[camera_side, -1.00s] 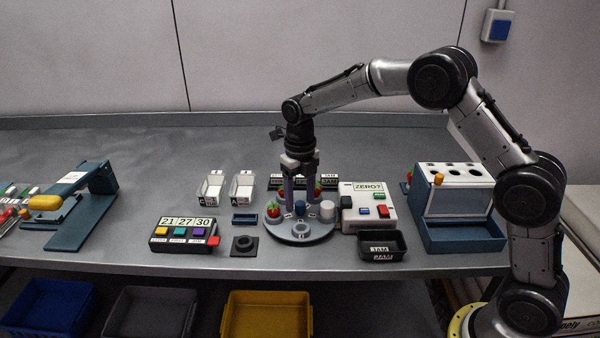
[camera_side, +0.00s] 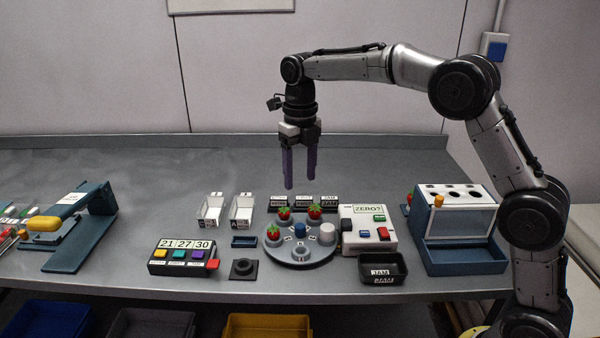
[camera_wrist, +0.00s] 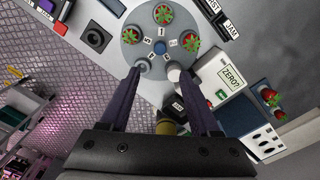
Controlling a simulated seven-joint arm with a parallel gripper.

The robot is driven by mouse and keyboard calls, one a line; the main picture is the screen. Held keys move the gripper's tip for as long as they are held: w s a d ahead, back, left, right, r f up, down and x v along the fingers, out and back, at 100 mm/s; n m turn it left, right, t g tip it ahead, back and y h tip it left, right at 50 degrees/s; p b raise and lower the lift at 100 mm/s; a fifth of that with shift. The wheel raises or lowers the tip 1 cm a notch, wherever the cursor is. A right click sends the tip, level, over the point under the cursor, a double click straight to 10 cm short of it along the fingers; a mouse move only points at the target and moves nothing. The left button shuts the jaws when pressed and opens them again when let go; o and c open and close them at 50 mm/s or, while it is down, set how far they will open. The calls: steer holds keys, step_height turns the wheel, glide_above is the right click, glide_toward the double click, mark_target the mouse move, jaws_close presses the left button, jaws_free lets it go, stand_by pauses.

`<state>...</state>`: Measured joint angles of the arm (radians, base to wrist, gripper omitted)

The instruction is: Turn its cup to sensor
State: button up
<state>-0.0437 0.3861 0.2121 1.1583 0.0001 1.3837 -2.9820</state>
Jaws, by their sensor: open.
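A round grey turntable (camera_side: 318,262) stands on the bench, with a blue knob (camera_side: 300,229) at its middle. Three red strawberries sit in cups around it: one at the left (camera_side: 273,233), one at the back left (camera_side: 284,213) and one at the back right (camera_side: 315,212). A pale cylinder (camera_side: 327,233) stands at its right side and an empty ring-shaped cup (camera_side: 301,251) at its front. The turntable also shows in the wrist view (camera_wrist: 129,50). My gripper (camera_side: 300,180) is open and empty, pointing down above the turntable, clear of it.
A white ZERO? box (camera_side: 365,218) stands close at the turntable's right, with a black JAM tray (camera_side: 384,270) before it. A button panel (camera_side: 184,256) and a black square pad (camera_side: 243,270) lie left. A blue rack (camera_side: 458,258) stands right. The back of the bench is clear.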

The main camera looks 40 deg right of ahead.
mark_target(318, 227)
steer(key=shift+w, duration=0.1)
steer(key=c, duration=0.3)
steer(key=shift+w+d+f+m+t, duration=0.2)
steer(key=shift+w+d+f+m, duration=0.05)
steer(key=shift+f+m, duration=0.2)
steer(key=shift+w+d+f+m+t, duration=0.2)
steer(key=shift+f+m, duration=0.25)
steer(key=c, duration=0.5)
steer(key=shift+s+d+f+m+t+h, duration=0.3)
steer(key=shift+d+f+m, duration=0.05)
steer(key=shift+f+m, duration=0.15)
steer(key=shift+s+d+f+m+t+h, duration=0.3)
steer(key=shift+d+f+m, duration=0.05)
steer(key=shift+f+m, duration=0.1)
jaws_close()
steer(key=shift+m+t+h, duration=0.3)
steer(key=shift+m+t, duration=0.05)
steer(key=shift+t, duration=0.25)
steer(key=s, duration=0.1)
steer(key=s+f, duration=0.1)
steer(key=s, duration=0.2)
steer(key=shift+s+d+f, duration=0.15)
steer(key=shift+s+d, duration=0.25)
steer(key=shift+s, duration=0.15)
steer(key=x, duration=0.9)
steer(key=shift+f, duration=0.2)
steer(key=shift+w, duration=0.2)
